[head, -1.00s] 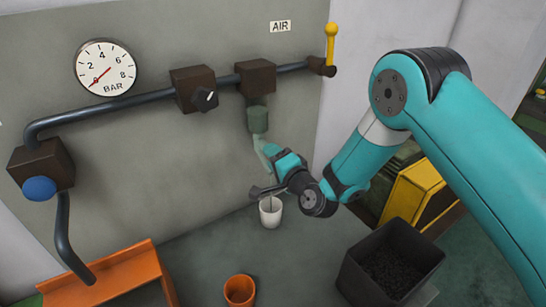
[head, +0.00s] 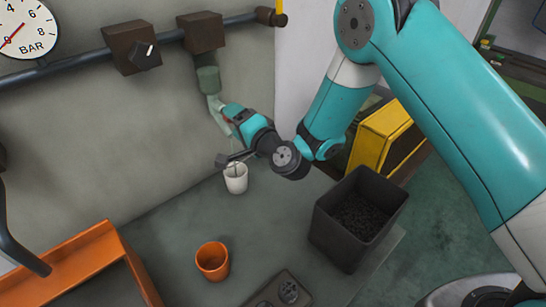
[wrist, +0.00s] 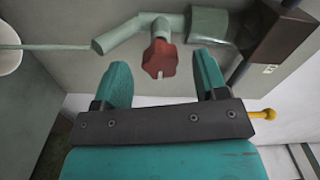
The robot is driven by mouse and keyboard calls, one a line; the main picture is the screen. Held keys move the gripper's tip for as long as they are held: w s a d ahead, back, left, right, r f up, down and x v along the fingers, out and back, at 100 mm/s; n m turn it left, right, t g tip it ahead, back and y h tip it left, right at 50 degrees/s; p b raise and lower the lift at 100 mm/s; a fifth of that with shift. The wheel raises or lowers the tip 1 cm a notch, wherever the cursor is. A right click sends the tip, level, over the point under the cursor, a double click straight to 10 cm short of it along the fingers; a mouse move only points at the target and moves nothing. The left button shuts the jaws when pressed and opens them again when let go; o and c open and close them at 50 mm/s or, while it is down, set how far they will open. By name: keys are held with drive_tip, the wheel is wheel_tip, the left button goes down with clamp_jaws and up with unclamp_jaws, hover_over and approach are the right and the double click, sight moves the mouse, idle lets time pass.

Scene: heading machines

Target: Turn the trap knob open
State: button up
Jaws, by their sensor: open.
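The trap knob (wrist: 160,59) is red and lobed, with a pale mark on its face. It sits on the pale green outlet pipe under the grey-green trap bowl (wrist: 213,24), which hangs from a brown block and also shows in the head view (head: 208,79). My gripper (wrist: 160,62) is open, with one teal finger on each side of the knob and visible gaps to both. In the head view my gripper (head: 236,117) is beside the outlet pipe and mostly hides the knob.
A white cup (head: 236,181) stands on the bench below the pipe. An orange cup (head: 212,262), an orange rack (head: 85,245) and a black bin (head: 335,235) of dark pieces are around it. A brown block with a black dial (head: 145,55) sits on the pipe to the left.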

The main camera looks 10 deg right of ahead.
drive_tip(key=b+v, duration=1.4)
drive_tip(key=b, duration=0.2)
drive_tip(key=shift+s+d+b, duration=0.25)
drive_tip(key=shift+s+b, duration=0.05)
drive_tip(key=shift+b, duration=0.05)
drive_tip(key=s+a+f+n+g, duration=0.2)
drive_tip(key=s+n+g, duration=0.6)
drive_tip(key=n, duration=0.1)
drive_tip(key=s+d+f+n+g+h+p, duration=0.1)
drive_tip(key=s+d+n+g+h, duration=0.4)
drive_tip(key=s+d, duration=0.4)
drive_tip(key=s+n+g, duration=0.1)
drive_tip(key=s+g, duration=0.1)
drive_tip(key=s, duration=0.1)
drive_tip(key=shift+s+d+f+n+h, duration=0.2)
drive_tip(key=shift+s+f+n+h, duration=0.1)
drive_tip(key=shift+h, duration=0.1)
